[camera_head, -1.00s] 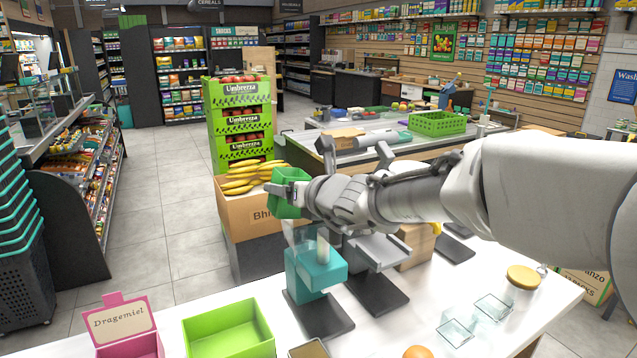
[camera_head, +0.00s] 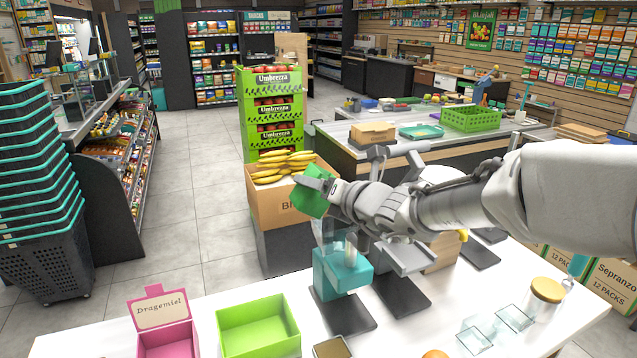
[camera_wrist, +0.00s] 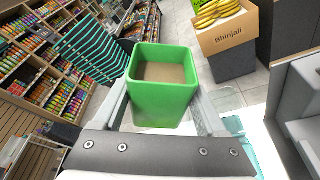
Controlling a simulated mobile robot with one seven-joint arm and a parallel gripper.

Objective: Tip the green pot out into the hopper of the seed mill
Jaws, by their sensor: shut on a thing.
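The green pot (camera_head: 311,198) is held in the air by my gripper (camera_head: 326,190), tilted in the head view. In the wrist view the pot (camera_wrist: 162,103) sits between my two fingers (camera_wrist: 163,108), and brownish contents show inside it. The seed mill (camera_head: 341,272) has a teal body on a dark base and stands on the white counter. Its clear hopper (camera_head: 332,234) is on top, just below and slightly right of the pot in the head view. My wrist partly covers the hopper area. No contents are seen falling.
A grey machine (camera_head: 407,259) stands right of the mill, close under my arm. A light green box (camera_head: 258,335) and a pink box (camera_head: 165,333) are at the front left. Glass dishes (camera_head: 514,318) and a wooden-lidded jar (camera_head: 544,297) are to the right. Bananas (camera_head: 283,166) fill a carton behind.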

